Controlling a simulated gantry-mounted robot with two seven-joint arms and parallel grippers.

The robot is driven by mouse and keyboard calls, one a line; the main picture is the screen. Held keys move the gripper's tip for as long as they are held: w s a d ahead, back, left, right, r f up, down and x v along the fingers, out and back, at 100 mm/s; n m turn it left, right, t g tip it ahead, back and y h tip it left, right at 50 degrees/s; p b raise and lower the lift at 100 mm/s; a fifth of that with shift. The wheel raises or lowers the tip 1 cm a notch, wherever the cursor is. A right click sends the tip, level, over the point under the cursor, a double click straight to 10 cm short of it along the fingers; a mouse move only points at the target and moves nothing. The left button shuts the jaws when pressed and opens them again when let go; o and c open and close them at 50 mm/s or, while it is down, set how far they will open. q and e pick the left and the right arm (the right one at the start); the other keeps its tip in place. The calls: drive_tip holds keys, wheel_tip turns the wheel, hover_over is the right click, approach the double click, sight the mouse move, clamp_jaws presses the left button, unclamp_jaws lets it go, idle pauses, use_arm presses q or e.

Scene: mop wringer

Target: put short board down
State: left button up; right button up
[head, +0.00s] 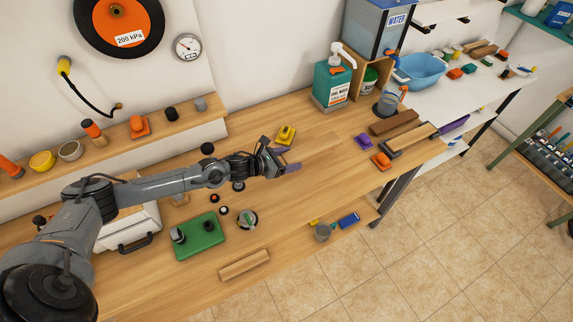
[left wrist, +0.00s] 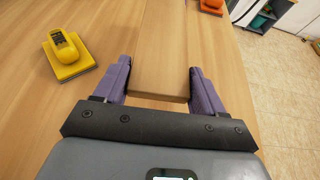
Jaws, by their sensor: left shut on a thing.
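My left gripper (head: 287,161) is over the middle of the wooden workbench (head: 325,195). In the left wrist view its purple fingers (left wrist: 160,72) are shut on a short light-wood board (left wrist: 165,55), one finger along each long side. The board extends forward from between the fingers. Its near end shows close to the gripper's black front plate. In the head view the board blends with the bench top, and I cannot tell whether its underside touches the bench. My right gripper is in neither view.
A yellow-handled block (head: 285,135) stands beside the gripper, also in the left wrist view (left wrist: 68,54). Purple (head: 363,141) and orange (head: 381,161) tools and a dark board (head: 393,122) lie right. Another board (head: 244,265) lies at the front edge.

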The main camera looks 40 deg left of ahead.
use_arm(q)
drive_tip(key=d+r+b, duration=0.2)
drive_tip(key=d+r, duration=0.4)
drive_tip(key=d, duration=0.4)
drive_tip(key=s+d+f+n+y, duration=0.1)
drive_tip(key=s+d+f+y, duration=0.2)
drive_tip(key=d, duration=0.7)
drive_tip(key=s+a+r+n+y+p, duration=0.1)
drive_tip(key=a+r+p, duration=0.1)
drive_tip(key=r+p, duration=0.7)
drive_tip(key=s+a+r+n+t+p, duration=0.1)
drive_tip(key=a+r+n+p, duration=0.1)
drive_tip(key=r+p, duration=0.6)
wheel_tip(320, 180, up, 2)
drive_tip(key=shift+a+r+y+p, duration=0.1)
drive_tip(key=shift+a+y+p, duration=0.15)
drive_tip(key=shift+y+p, duration=0.15)
